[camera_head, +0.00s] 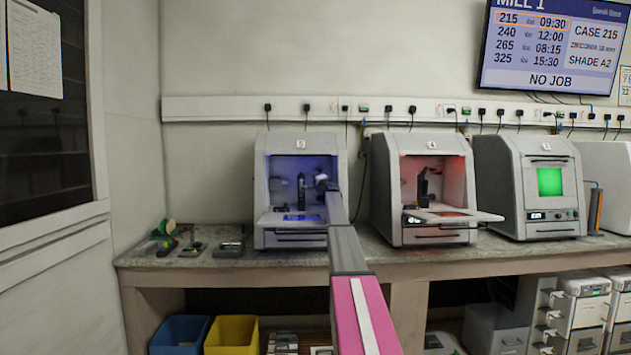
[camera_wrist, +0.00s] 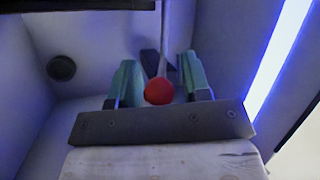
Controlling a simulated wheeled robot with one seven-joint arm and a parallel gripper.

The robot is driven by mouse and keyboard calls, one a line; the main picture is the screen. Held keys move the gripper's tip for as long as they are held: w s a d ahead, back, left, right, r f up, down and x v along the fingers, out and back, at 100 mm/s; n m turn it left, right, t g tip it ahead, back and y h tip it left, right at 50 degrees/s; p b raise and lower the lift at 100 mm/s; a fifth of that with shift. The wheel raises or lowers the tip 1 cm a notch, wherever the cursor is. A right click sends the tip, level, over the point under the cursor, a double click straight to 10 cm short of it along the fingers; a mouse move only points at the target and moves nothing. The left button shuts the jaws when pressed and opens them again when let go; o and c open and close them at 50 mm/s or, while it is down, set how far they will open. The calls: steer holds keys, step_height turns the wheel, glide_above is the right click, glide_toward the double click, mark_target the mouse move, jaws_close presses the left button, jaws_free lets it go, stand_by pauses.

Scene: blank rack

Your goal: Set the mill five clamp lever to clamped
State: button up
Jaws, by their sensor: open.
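The mill labelled 5 (camera_head: 262,200) stands on the bench with its front open and blue light inside. My arm reaches into it, and my gripper shows only as a small pale shape at the chamber's right side in the head view. In the wrist view my gripper (camera_wrist: 158,72) is open, its two teal fingers on either side of a red ball knob (camera_wrist: 159,91). The knob sits on the end of a thin grey lever rod (camera_wrist: 163,40). I cannot tell whether the fingers touch the knob. The lever's clamped or unclamped position cannot be read.
The mill's right wall with a bright light strip (camera_wrist: 280,60) is close by. Mill 4 (camera_head: 385,190), red-lit with an open front flap, stands to the right. Small tools (camera_head: 195,248) lie on the bench at left. Blue (camera_head: 180,335) and yellow (camera_head: 231,335) bins stand below.

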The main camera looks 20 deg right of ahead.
steer(key=a+v, duration=0.1)
steer(key=v, duration=0.6)
steer(key=shift+s+d, duration=0.25)
steer(key=shift+d, duration=0.25)
steer(key=shift+f, duration=0.1)
